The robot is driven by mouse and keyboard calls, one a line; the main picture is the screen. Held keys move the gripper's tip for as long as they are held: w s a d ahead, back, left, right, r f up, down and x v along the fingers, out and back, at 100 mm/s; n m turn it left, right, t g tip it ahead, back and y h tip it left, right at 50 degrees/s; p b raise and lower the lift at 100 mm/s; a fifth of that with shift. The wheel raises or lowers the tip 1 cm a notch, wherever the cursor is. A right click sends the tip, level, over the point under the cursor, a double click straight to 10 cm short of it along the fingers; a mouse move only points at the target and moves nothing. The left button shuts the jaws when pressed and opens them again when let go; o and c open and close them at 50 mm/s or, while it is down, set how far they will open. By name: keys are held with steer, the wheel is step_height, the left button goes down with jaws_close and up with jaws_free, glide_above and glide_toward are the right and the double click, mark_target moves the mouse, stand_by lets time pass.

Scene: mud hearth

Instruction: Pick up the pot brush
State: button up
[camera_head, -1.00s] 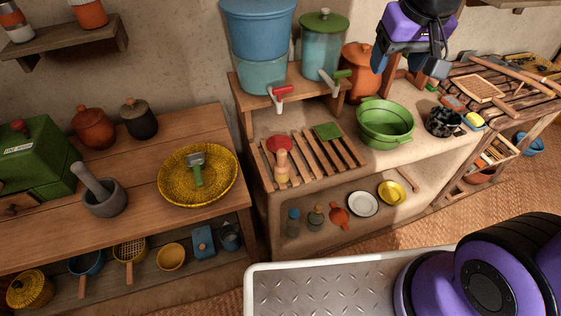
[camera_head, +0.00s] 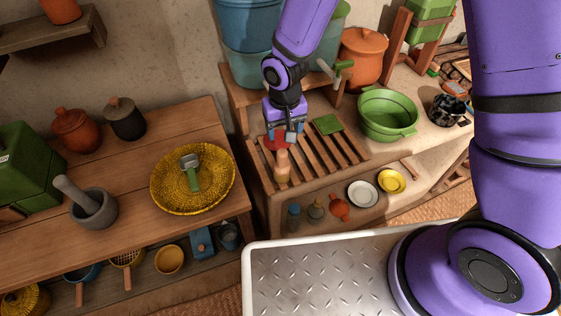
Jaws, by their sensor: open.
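An upright wooden brush-like piece (camera_head: 282,170), which looks like the pot brush, stands on the slatted wooden rack (camera_head: 337,158). It has a tan lower part and a pinkish-orange upper part. My gripper (camera_head: 282,136) points down just above its top, with the jaws open. The fingertips overlap the top of the piece in this view, so I cannot tell whether they touch it or stand apart. A red round thing (camera_head: 268,142) lies on the rack behind and partly hidden by my gripper.
A green square (camera_head: 327,124) lies on the rack's far end. A green pot (camera_head: 387,115) stands to the right. Blue containers (camera_head: 243,70) stand on the shelf behind my arm. A yellow woven tray (camera_head: 165,192) holds a green-handled tool (camera_head: 191,172) at left.

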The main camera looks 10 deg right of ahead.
mark_target(282, 151)
steer(key=shift+a+f, duration=0.35)
steer(key=shift+f, duration=0.5)
steer(key=shift+w+d+f, duration=0.1)
steer(key=shift+w+f, duration=0.05)
steer(key=shift+f, duration=5.05)
steer(key=c, duration=1)
steer(key=shift+r, duration=0.1)
